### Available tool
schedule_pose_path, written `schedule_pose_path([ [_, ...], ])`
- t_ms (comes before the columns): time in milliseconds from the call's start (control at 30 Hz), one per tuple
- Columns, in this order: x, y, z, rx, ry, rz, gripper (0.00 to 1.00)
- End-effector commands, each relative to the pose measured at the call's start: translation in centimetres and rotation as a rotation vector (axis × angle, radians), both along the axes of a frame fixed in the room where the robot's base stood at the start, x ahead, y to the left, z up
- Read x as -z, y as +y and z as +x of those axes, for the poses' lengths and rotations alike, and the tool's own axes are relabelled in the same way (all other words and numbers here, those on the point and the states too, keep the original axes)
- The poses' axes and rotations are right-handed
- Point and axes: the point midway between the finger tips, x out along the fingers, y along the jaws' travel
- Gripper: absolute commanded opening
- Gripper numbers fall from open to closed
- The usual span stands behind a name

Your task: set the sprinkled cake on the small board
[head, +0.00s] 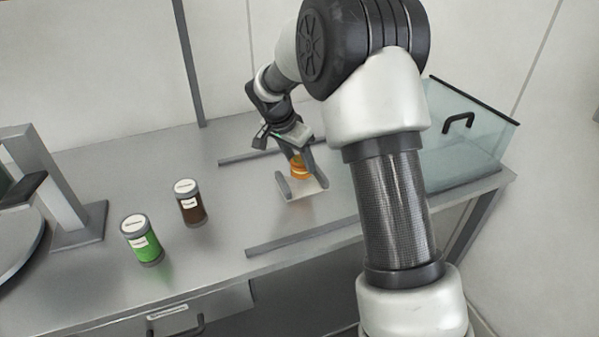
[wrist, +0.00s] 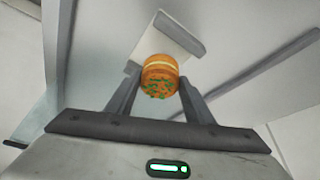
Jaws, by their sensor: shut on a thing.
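The sprinkled cake (head: 299,167) is a small orange round with a pale layer and green sprinkles. My gripper (head: 300,162) is shut on it, with one finger on each side. In the wrist view the cake (wrist: 159,78) sits between the fingertips of my gripper (wrist: 160,84), its sprinkled face toward the camera. The small board (head: 304,189) is a pale plate with grey raised strips on two opposite sides. It shows beyond the cake in the wrist view (wrist: 160,43). The cake is over the board; whether it touches it I cannot tell.
A brown jar (head: 191,204) and a green jar (head: 143,242) stand left of the board. A clear bin (head: 465,150) with a black handle is at the right. Low grey rails (head: 300,237) lie before and behind the board. A grey stand (head: 60,185) is far left.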

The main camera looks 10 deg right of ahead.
Motion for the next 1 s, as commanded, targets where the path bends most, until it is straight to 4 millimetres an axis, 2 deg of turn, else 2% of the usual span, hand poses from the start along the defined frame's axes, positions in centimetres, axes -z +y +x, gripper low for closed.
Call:
schedule_pose_path([
  [300,3.7,0.0,0.0,-0.002,0.001,0.000,0.38],
  [667,4.1,0.0,0.0,-0.001,0.000,0.000,0.38],
  [700,3.9,0.0,0.0,-0.001,0.000,0.000,0.54],
  [767,3.9,0.0,0.0,-0.001,0.000,0.000,0.65],
  [1000,3.9,0.0,0.0,-0.001,0.000,0.000,0.66],
])
